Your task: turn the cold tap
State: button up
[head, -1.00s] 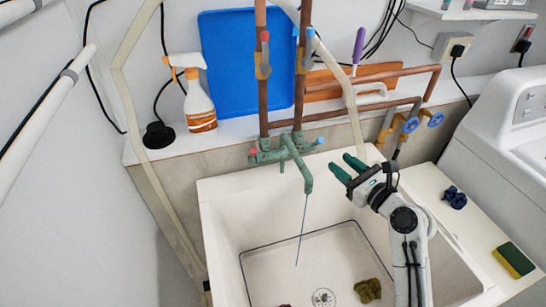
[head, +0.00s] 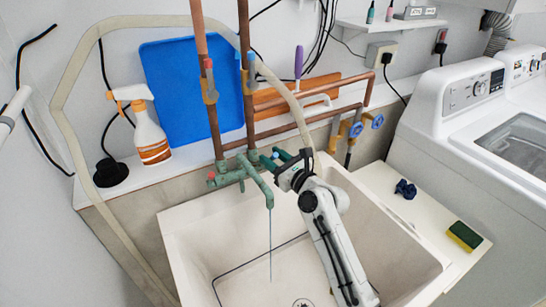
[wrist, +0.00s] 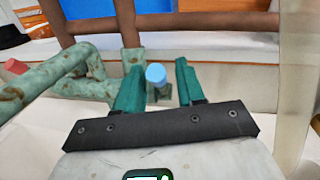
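The cold tap is the blue-capped knob (wrist: 156,75) on the right end of the green, worn tap body (head: 238,172). In the wrist view the blue cap lies between the two green fingers of my gripper (wrist: 160,84), with a gap showing on each side. My gripper (head: 272,160) is open at the right of the tap body in the head view. The red-capped hot tap (head: 212,177) is on the left end and also shows in the wrist view (wrist: 15,67). A thin stream of water (head: 270,245) runs from the spout into the white sink (head: 190,235).
Copper pipes (head: 207,90) rise behind the tap, with a blue board (head: 185,85) behind them. A spray bottle (head: 148,130) stands on the ledge at left. A pale hose (head: 298,115) passes close to my gripper. A sponge (head: 464,236) lies at right.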

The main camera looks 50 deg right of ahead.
jog(key=shift+w, duration=0.1)
jog(key=shift+c, duration=0.4)
grip_shut()
jog(key=shift+d, duration=0.1)
